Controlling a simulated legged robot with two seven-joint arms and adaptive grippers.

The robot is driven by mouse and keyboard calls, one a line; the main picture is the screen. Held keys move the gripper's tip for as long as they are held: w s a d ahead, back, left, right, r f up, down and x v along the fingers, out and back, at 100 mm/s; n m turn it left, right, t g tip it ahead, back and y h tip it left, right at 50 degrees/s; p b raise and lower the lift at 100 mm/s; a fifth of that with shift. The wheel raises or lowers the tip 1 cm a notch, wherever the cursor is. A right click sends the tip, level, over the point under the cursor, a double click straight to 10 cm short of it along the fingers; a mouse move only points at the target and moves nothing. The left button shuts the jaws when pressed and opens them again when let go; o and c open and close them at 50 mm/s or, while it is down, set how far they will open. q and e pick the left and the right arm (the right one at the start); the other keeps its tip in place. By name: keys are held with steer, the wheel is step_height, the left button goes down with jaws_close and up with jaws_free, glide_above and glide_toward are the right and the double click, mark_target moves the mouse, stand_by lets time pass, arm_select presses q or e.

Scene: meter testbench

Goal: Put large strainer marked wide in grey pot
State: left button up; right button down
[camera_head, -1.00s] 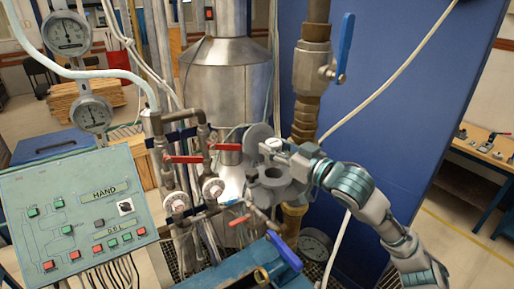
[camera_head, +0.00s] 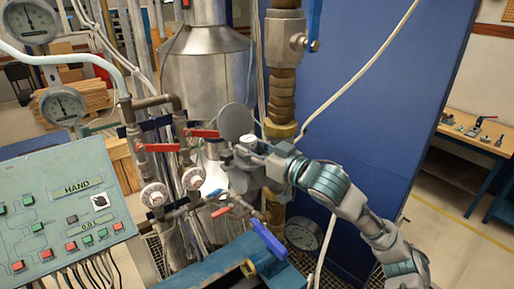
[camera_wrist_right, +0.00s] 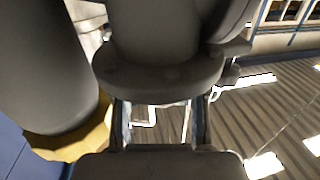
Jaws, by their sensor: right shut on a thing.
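The grey pot (camera_head: 243,180) stands among the pipes in the middle of the head view, with its round grey lid (camera_head: 236,120) tipped up behind it. My right gripper (camera_head: 254,152) is at the pot's mouth and covers much of it. It is shut on a small piece with a pale round top (camera_head: 248,139), which I take for the large strainer; no marking is readable. I cannot tell whether the strainer is inside the mouth or just above it. In the right wrist view dark grey shapes fill the top. My left gripper is not in view.
Red-handled valves (camera_head: 203,133) and pipes crowd the left of the pot. A brass-coloured pipe (camera_head: 281,95) rises close behind my gripper. A blue handle (camera_head: 268,238) sits in front. The control panel (camera_head: 60,205) is at left, and a blue wall (camera_head: 375,100) at right.

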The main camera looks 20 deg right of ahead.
steer(key=shift+f, duration=0.45)
steer(key=shift+f+b, duration=0.2)
steer(key=shift+b, duration=0.15)
